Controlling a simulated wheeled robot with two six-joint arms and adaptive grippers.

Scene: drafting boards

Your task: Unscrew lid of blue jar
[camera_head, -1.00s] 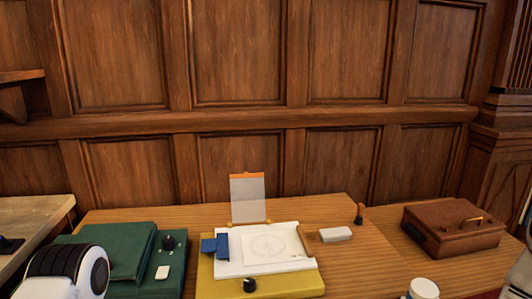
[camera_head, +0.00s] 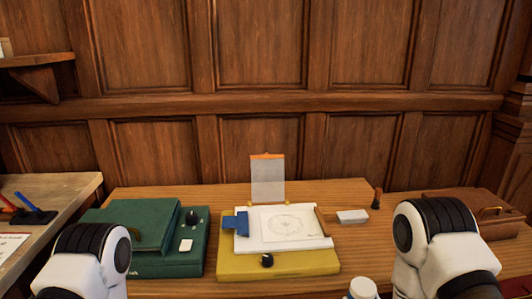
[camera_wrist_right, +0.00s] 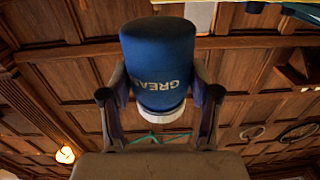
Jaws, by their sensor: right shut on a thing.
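The blue jar (camera_wrist_right: 160,62), lettered "GREAS…", is in the right wrist view between the two fingers of my right gripper (camera_wrist_right: 160,85). The gripper is shut on its blue body. The jar's white lid (camera_wrist_right: 165,118) is on it; that view is upside down, so the lid is at the top. In the head view a white round top (camera_head: 363,287), probably this lid, is cut off by the bottom edge, left of my right arm. My right gripper is out of that view. My left arm shows at the lower left, its gripper out of view.
A yellow board (camera_head: 278,264) with a drawing sheet (camera_head: 285,226) lies mid-table. A green case (camera_head: 138,226) lies left, a brown case (camera_head: 480,208) right behind my right arm. A white block (camera_head: 352,216) lies between. A second table (camera_head: 60,195) is far left.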

